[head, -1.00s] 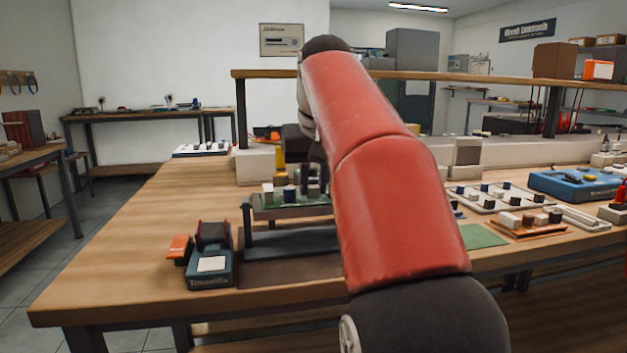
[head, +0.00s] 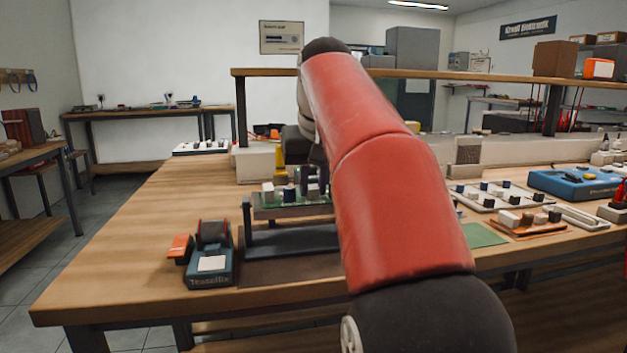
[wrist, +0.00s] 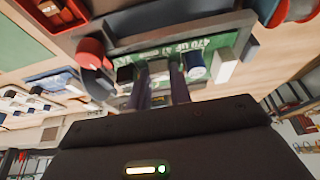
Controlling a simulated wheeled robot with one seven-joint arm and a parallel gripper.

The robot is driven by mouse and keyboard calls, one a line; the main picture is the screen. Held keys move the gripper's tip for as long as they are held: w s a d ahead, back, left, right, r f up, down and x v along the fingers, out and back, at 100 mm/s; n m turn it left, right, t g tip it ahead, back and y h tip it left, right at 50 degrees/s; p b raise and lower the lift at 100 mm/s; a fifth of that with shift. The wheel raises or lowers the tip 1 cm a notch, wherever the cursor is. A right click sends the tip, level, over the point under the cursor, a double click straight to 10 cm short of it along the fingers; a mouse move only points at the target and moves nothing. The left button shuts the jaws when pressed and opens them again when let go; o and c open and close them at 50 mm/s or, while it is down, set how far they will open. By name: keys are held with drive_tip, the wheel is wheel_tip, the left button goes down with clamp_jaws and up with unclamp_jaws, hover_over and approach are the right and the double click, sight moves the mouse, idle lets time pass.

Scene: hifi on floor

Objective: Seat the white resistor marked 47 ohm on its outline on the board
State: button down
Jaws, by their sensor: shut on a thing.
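The green board (head: 262,210) sits raised in a dark stand on the bench. It also shows in the wrist view (wrist: 150,52), with white print on it. My gripper (head: 312,182) is low over the board's right part, partly hidden by my red arm. In the wrist view my gripper (wrist: 160,78) is shut on a small pale block (wrist: 158,67), probably the white resistor; its marking cannot be read. A dark blue cylinder (wrist: 195,66) and a white block (wrist: 225,66) stand on the board beside the fingers. Whether the held block touches the board cannot be told.
A dark part (wrist: 125,74) stands close on the fingers' other side. A teal tape dispenser (head: 210,268) is left of the stand. A white parts tray (head: 480,203), an orange tray (head: 528,230) and a blue case (head: 575,185) are at right.

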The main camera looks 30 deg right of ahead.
drive_tip(key=c, duration=1.2)
unclamp_jaws()
drive_tip(key=shift+o, duration=0.8)
drive_tip(key=shift+o, duration=0.7)
drive_tip(key=shift+r+p, duration=2.05)
drive_tip(key=shift+r, duration=0.95)
drive_tip(key=shift+n+t, duration=0.4)
drive_tip(key=shift+n, duration=0.4)
drive_tip(key=s+a+f, duration=0.2)
drive_tip(key=f, duration=0.1)
drive_tip(key=s+a+f, duration=0.6)
drive_tip(key=f, duration=0.1)
drive_tip(key=shift+s+a, duration=0.25)
drive_tip(key=s+a+f, duration=0.2)
drive_tip(key=s+f, duration=0.4)
drive_tip(key=f, duration=0.3)
drive_tip(key=s+a+f+n+y, duration=0.1)
drive_tip(key=s+a+f, duration=0.2)
drive_tip(key=f, duration=0.6)
drive_tip(key=s, duration=0.2)
drive_tip(key=shift+s+n+t, duration=0.3)
drive_tip(key=shift+s, duration=0.05)
